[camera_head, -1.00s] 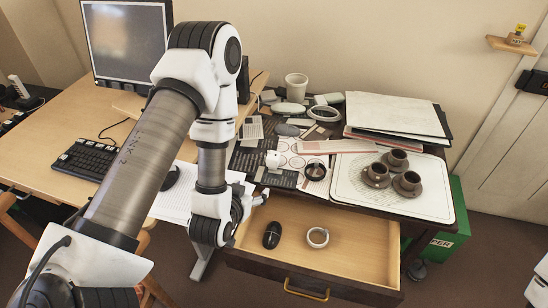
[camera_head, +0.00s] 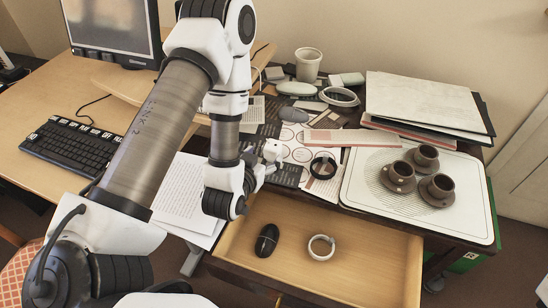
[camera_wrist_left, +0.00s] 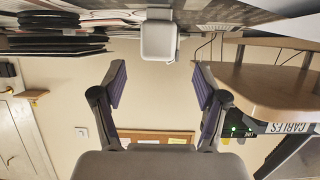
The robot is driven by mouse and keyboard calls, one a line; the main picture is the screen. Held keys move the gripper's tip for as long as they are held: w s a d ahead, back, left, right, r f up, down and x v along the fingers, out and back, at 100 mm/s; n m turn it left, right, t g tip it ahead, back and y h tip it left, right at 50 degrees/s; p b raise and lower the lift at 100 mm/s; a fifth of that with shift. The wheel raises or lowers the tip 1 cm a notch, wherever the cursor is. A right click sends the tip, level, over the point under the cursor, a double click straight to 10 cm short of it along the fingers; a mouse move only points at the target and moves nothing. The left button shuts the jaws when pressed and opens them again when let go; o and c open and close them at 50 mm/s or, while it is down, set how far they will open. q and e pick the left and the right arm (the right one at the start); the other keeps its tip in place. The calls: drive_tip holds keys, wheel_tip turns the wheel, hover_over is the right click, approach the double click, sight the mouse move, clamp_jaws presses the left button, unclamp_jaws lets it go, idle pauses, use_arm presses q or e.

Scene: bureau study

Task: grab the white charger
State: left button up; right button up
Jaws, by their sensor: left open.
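The white charger (camera_wrist_left: 158,40) is a small rounded block in the wrist view, lying on the dark desk surface at the top of the picture. It also shows in the head view (camera_head: 272,150) as a small white shape, partly hidden by my left gripper. My left gripper (camera_wrist_left: 160,85) is open and empty, its two purple-padded fingers spread wide. The charger lies ahead of the gap between the fingertips and is apart from them. In the head view my left gripper (camera_head: 262,166) is low over the desk's front left part. My right gripper does not show.
An open drawer (camera_head: 330,262) below holds a black mouse (camera_head: 267,240) and a white ring (camera_head: 321,247). A tray (camera_head: 465,215) with brown cups stands at the right. Folders (camera_head: 425,100), a white cup (camera_head: 308,65) and papers crowd the desk.

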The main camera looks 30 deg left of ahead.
sight(274, 146)
use_arm(q)
drive_tip(key=b, duration=0.2)
drive_tip(key=w+f+b, duration=0.1)
drive_tip(key=b, duration=0.1)
drive_tip(key=shift+w+a+f, duration=0.2)
drive_tip(key=shift+w, duration=0.05)
drive_tip(key=shift+w+b, duration=0.25)
drive_tip(key=shift+b, duration=0.4)
drive_tip(key=shift+w+r, duration=0.1)
drive_tip(key=shift+w, duration=0.1)
drive_tip(key=x, duration=0.5)
drive_tip(key=shift+r, duration=0.15)
drive_tip(key=c, duration=1.3)
